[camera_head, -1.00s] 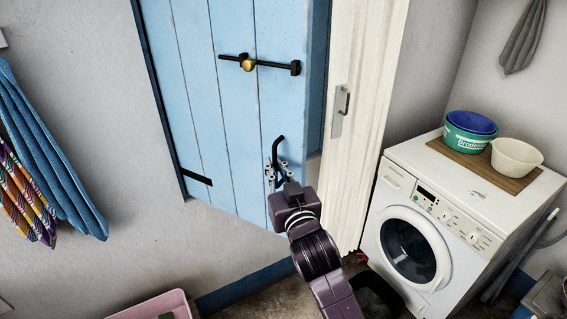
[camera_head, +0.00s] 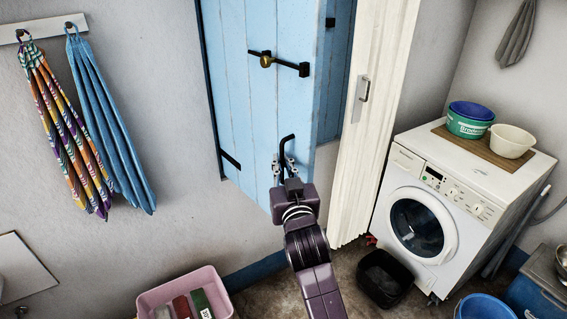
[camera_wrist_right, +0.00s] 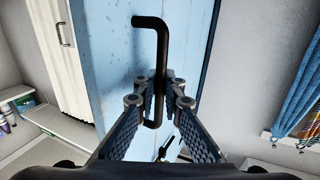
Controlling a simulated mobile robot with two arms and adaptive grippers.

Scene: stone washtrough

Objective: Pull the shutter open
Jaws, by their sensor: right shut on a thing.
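The light blue plank shutter (camera_head: 249,110) stands ajar on the grey wall, its right edge swung out and a gap showing behind it. A black bent handle (camera_head: 284,148) is fixed near its lower right edge. My right gripper (camera_head: 284,167) is at this handle. In the right wrist view, my right gripper's fingers (camera_wrist_right: 158,88) are closed around the upright part of the black handle (camera_wrist_right: 160,55), with the shutter (camera_wrist_right: 120,60) behind. A black bolt with a brass knob (camera_head: 266,61) is higher on the shutter. My left gripper is in no view.
A white folding door (camera_head: 378,100) with a metal handle stands right of the shutter, close to it. A washing machine (camera_head: 420,215) is further right. Towels (camera_head: 110,130) hang at left. A pink crate (camera_head: 212,284) and a black bin (camera_head: 384,278) are on the floor.

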